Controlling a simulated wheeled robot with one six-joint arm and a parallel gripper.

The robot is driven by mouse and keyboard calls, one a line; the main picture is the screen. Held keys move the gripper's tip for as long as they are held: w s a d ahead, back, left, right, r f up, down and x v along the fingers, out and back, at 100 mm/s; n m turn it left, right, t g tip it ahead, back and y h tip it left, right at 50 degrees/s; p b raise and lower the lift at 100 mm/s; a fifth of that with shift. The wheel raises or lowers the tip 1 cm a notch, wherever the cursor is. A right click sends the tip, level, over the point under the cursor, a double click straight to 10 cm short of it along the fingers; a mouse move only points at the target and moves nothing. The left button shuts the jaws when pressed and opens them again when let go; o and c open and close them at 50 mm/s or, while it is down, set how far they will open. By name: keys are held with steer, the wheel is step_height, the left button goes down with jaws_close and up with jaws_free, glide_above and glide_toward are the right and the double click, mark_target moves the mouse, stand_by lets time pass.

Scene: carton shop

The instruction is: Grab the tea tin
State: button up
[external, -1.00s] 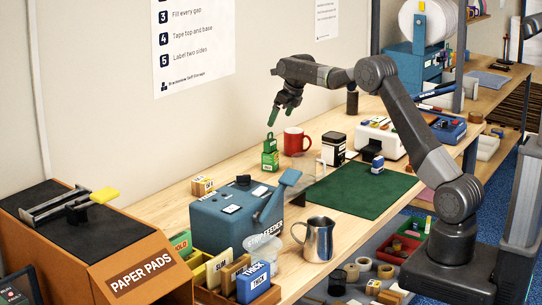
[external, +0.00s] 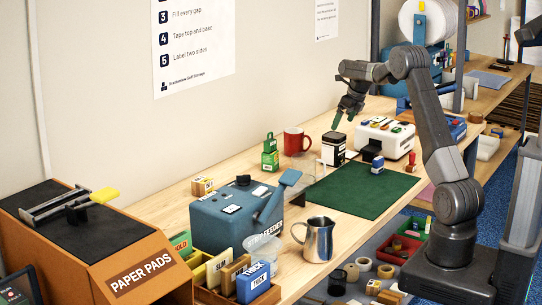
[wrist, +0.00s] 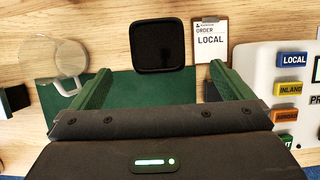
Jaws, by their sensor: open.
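The tea tin (external: 333,149) is a black, square tin with a white label, upright on the bench at the back edge of the green mat. In the wrist view its dark top (wrist: 158,46) lies ahead of my gripper, between the lines of the two fingers. My gripper (external: 345,118) is open and empty, with its green fingers pointing down just above the tin. In the wrist view the fingers of my gripper (wrist: 162,82) stand wide apart, on either side of the tin's near edge, and do not appear to touch it.
The green mat (external: 365,192) in front is mostly clear.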

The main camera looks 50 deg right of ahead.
mark_target(334, 135)
steer(key=x, duration=0.4)
steer(key=shift+w+f, duration=0.2)
steer(key=shift+f, duration=0.1)
steer(key=p+x, duration=0.1)
steer(key=x, duration=0.1)
steer(key=p+x, duration=0.1)
steer(key=x, duration=0.1)
steer(key=shift+w+a+f, duration=0.15)
steer(key=shift+w+a, duration=0.05)
steer(key=shift+w, duration=0.25)
steer(key=shift+w+f, duration=0.1)
steer(key=shift+f, duration=0.25)
steer(key=shift+r, duration=0.1)
steer(key=c, duration=1.2)
